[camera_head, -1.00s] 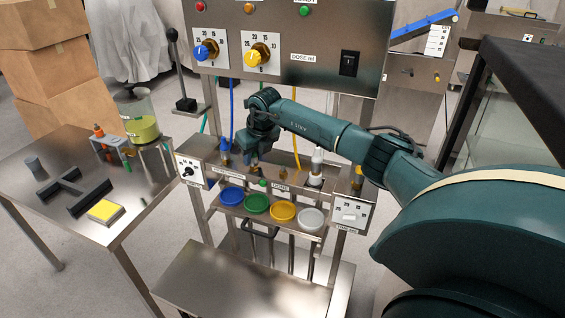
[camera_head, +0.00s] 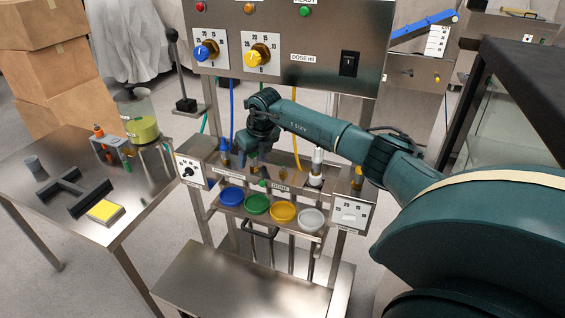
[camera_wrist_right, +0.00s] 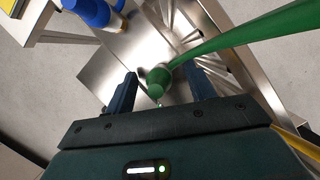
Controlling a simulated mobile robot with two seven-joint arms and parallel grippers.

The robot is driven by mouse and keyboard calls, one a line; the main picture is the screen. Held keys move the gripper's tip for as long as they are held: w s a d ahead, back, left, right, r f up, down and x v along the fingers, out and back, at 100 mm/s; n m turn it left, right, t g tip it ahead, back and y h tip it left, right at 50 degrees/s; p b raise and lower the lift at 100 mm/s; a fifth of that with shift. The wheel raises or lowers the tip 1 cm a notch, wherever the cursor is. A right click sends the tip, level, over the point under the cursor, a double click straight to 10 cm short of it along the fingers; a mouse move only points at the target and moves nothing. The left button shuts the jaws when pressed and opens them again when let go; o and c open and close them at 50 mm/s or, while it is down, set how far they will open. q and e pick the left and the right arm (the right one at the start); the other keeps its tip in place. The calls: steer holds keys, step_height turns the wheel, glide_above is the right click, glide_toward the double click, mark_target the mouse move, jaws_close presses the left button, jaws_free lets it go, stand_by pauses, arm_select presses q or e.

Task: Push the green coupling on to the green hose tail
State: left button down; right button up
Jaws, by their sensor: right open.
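My right gripper (camera_wrist_right: 160,84) is open in the right wrist view, one dark finger on each side of a green fitting (camera_wrist_right: 157,78) with a pale collar. A green hose (camera_wrist_right: 240,38) runs to this fitting from the upper right. I cannot tell which part is the coupling and which the hose tail; their join is too small to judge. The fingers stand apart from the fitting. In the head view my right gripper (camera_head: 254,150) hangs over the machine's front shelf, its fingertips hard to make out. My left gripper is not in view.
Blue (camera_head: 231,196), green (camera_head: 257,204), yellow (camera_head: 283,211) and white (camera_head: 311,218) dishes line the lower shelf. A blue-topped nozzle (camera_head: 224,150) and a white one (camera_head: 317,160) flank my gripper. A side table (camera_head: 60,225) stands at left.

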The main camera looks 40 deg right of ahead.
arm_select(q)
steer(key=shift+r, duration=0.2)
arm_select(e)
steer(key=shift+r, duration=0.2)
arm_select(q)
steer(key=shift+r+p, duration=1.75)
steer(key=shift+p, duration=0.15)
arm_select(e)
steer(key=shift+v, duration=1.95)
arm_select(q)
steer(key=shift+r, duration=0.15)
arm_select(e)
steer(key=shift+s+r, duration=0.1)
